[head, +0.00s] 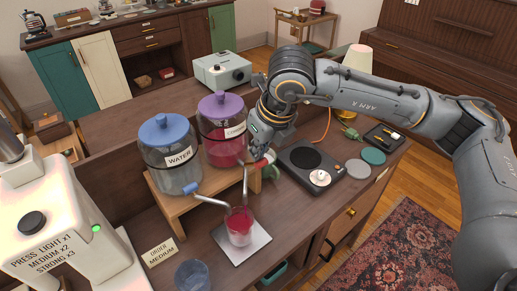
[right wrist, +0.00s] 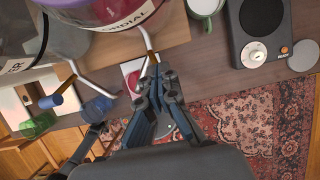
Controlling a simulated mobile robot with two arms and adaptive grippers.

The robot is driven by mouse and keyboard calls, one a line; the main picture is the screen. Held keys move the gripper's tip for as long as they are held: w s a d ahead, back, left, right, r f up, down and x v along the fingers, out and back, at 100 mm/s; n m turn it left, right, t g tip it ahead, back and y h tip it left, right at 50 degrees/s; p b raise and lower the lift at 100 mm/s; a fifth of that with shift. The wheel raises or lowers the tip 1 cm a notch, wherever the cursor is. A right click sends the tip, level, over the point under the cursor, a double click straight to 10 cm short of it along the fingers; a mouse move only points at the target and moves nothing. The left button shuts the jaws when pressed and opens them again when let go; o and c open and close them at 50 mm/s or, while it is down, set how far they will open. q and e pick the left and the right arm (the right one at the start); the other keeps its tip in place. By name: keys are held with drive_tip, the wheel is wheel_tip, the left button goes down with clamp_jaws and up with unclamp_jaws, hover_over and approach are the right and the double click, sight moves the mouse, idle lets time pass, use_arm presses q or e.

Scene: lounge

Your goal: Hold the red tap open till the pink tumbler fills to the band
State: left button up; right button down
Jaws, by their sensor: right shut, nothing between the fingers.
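The cordial dispenser (head: 223,146), purple-lidded with red drink inside, stands on a wooden riser. Its red tap (head: 265,160) is at the front, and a bent metal spout (head: 245,185) leads down to the tumbler. The tumbler (head: 239,226) holds pinkish-red liquid and stands upright on a white pad (head: 254,248); I cannot make out its band or whether liquid is flowing. My right gripper (head: 259,149) is shut and empty, its fingertips right by the red tap; whether they touch it is unclear. It also shows in the right wrist view (right wrist: 160,76). My left gripper does not show.
A blue-lidded water dispenser (head: 168,155) with a blue tap (head: 193,188) is left of the cordial. A bluish glass (head: 192,276), an order card (head: 160,253) and a white machine (head: 62,220) are in front. A hot plate (head: 313,168) and coasters lie to the right.

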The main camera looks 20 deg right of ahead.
drive_tip(key=r+p, duration=0.1)
drive_tip(key=r, duration=0.1)
drive_tip(key=w+r+p, duration=0.1)
drive_tip(key=r, duration=0.2)
drive_tip(key=shift+a+r, duration=0.1)
drive_tip(key=shift+a, duration=0.1)
drive_tip(key=shift+w, duration=0.1)
drive_tip(key=shift+f, duration=0.2)
idle(0.3)
